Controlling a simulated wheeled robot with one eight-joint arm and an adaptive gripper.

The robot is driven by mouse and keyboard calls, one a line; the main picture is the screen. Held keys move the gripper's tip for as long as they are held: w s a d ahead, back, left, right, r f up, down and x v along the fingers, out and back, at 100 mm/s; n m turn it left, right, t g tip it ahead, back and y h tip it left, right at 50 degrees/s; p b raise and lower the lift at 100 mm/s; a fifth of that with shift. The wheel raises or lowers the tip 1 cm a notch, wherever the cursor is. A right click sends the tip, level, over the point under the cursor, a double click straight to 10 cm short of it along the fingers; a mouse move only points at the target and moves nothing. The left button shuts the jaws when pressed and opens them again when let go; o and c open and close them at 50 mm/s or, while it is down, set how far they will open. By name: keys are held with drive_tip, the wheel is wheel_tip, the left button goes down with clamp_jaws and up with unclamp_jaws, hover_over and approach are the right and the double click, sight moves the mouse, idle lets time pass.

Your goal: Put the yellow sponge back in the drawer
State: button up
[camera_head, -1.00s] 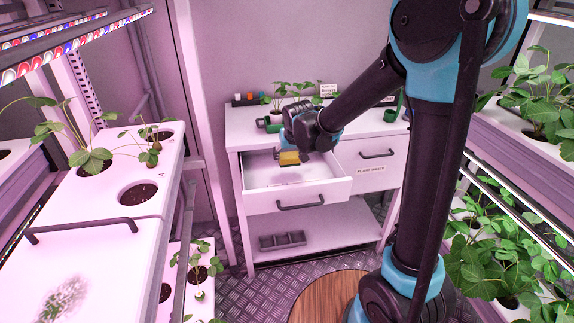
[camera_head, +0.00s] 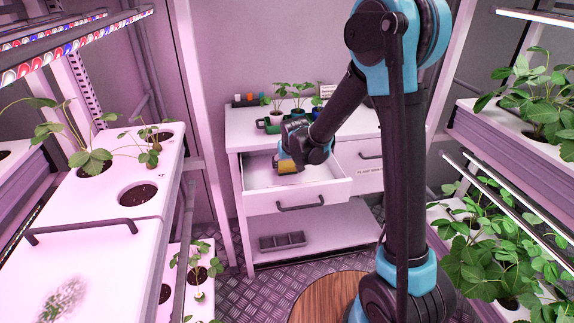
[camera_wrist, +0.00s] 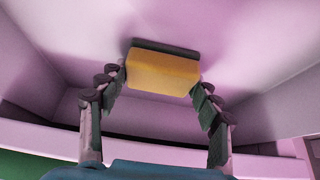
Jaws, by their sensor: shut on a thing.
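The yellow sponge (camera_head: 287,167) with a dark layer is between the fingers of my gripper (camera_head: 289,161), inside the outline of the open left drawer (camera_head: 318,201). In the wrist view the sponge (camera_wrist: 163,71) spans between the two fingertips of my gripper (camera_wrist: 162,78), which touch its sides. The drawer floor (camera_wrist: 245,50) lies beyond it, with a soft shadow near the sponge. Whether the sponge touches the floor cannot be told. No other thing shows inside the drawer.
A grey divided tray (camera_head: 283,241) lies on the lower shelf. Plant racks (camera_head: 120,165) flank both sides. The right drawer (camera_head: 362,152) is shut.

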drive_tip(key=o, duration=1)
drive_tip(key=v, duration=1.2)
